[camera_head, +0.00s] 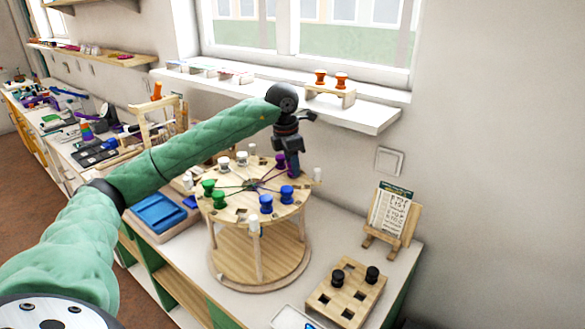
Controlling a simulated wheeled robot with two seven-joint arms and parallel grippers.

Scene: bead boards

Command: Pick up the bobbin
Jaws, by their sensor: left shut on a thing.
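A round wooden stand (245,209) with a slotted top disc carries several bobbins. Two are green (218,199), two are blue (266,204), two are white (242,158) and a purple one (281,159) sits at the back right. My left gripper (294,168) points down at the back right of the disc, beside the purple bobbin. It is shut on a dark bluish-purple bobbin, mostly hidden by the fingers. I cannot tell whether that bobbin is clear of the disc. My right gripper is not in view.
A wooden block (347,291) with two black bobbins (372,274) stands at the front right. A card on an easel (392,212) stands by the wall. A blue tray (159,212) lies left of the stand.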

